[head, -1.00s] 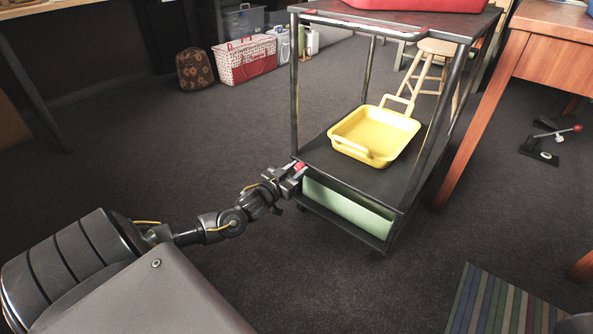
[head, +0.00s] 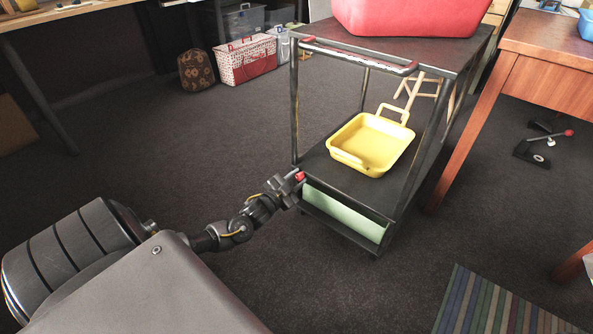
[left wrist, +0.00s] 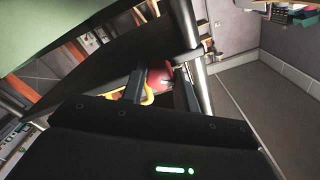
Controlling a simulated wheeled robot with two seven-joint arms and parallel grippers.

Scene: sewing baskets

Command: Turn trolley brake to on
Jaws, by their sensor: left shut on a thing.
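The dark metal trolley (head: 345,209) stands right of centre in the head view. A small red brake handle (head: 299,176) shows at its near left corner, by the lower shelf. My left gripper (head: 294,180) is at that corner, shut on the red handle and partly hiding it. In the left wrist view the two fingers (left wrist: 160,91) flank a red piece (left wrist: 159,78) close to a metal trolley post (left wrist: 201,85). The handle's exact angle is hard to tell. My right gripper is out of view.
A yellow tray (head: 372,145) lies on the lower shelf and a red bin (head: 405,15) on top. A green panel (head: 343,215) shows below the shelf. A wooden table (head: 545,55) stands close on the right. Carpet (head: 170,150) left of the trolley is clear.

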